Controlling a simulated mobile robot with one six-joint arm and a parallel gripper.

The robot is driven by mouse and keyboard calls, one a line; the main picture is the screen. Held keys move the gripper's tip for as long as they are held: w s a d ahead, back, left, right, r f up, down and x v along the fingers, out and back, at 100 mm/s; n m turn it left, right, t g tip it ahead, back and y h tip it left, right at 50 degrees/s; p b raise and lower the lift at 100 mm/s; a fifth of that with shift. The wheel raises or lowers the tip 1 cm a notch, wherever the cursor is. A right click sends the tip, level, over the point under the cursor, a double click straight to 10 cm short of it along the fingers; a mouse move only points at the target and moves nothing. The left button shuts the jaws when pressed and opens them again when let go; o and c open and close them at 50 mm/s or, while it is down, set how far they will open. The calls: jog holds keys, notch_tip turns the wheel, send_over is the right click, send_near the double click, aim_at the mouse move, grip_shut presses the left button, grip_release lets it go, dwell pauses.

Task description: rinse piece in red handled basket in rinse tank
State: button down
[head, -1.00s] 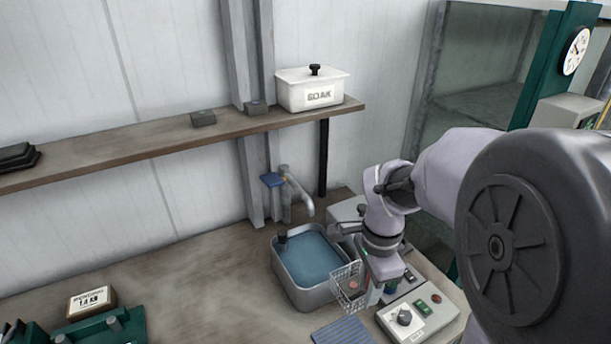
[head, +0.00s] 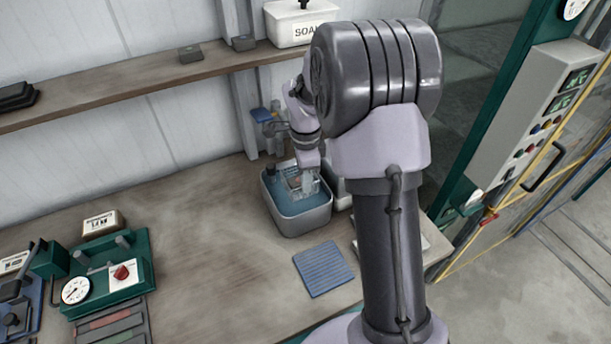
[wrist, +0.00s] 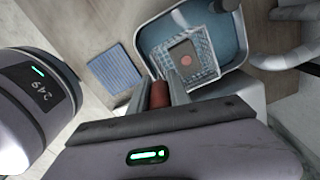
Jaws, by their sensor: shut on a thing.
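The rinse tank (head: 307,217) is a grey tub of blue water on the bench, below a tap. It also shows in the wrist view (wrist: 236,20). My gripper (wrist: 160,84) is shut on the red handle (wrist: 159,95) of a wire basket. The basket (wrist: 208,62) hangs over the tank's water in the wrist view, and I cannot tell how deep it sits. In the head view, the basket (head: 308,187) is inside the tank's outline, partly hidden by my arm.
A blue ribbed mat (head: 324,269) lies in front of the tank. The white SOAK box (head: 290,30) stands on the shelf above. A green fixture with a gauge (head: 110,273) is at the left. The middle bench is bare.

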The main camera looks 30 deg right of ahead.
notch_tip(320, 180, down, 11)
jog(key=b, duration=0.8)
jog(key=shift+r, duration=0.15)
jog(key=shift+r, duration=0.2)
notch_tip(320, 180, up, 2)
jog(key=shift+r+p, duration=0.1)
jog(key=shift+p, duration=0.65)
jog(key=shift+f+b, duration=1.15)
jog(key=shift+f, duration=0.15)
jog(key=shift+r+p, duration=0.7)
jog(key=shift+r, duration=0.6)
notch_tip(320, 180, down, 3)
jog(key=shift+r+b, duration=0.2)
jog(key=shift+b, duration=0.95)
notch_tip(320, 180, up, 12)
jog(key=p, duration=0.9)
jog(key=shift+r, duration=0.1)
